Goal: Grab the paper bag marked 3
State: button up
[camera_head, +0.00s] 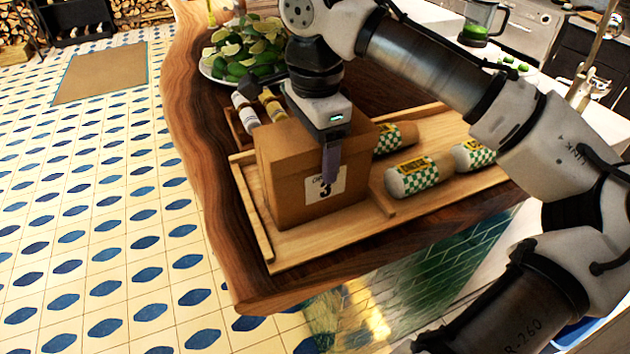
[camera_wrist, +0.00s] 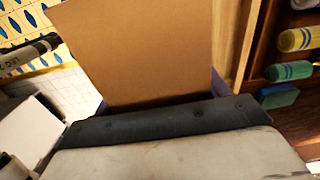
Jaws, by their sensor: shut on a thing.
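The paper bag marked 3 (camera_head: 287,196) is a brown, box-like bag with a white label on its front face. It stands upright at the left end of a wooden tray (camera_head: 262,232). My gripper (camera_head: 328,165) is over the bag from above, with one finger in front of the labelled face; the other finger is hidden behind the bag. The jaws are shut on the bag. In the wrist view the bag (camera_wrist: 140,45) fills the middle, with a finger edge at each side of it.
Several wrapped rolls with green-checked bands (camera_head: 411,178) lie on the tray right of the bag. A plate of limes (camera_head: 243,52) and a small box of bottles (camera_head: 245,108) stand behind it. The counter's wooden edge (camera_head: 215,190) runs along the left, above the tiled floor.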

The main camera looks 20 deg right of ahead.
jog(key=shift+c, duration=0.7)
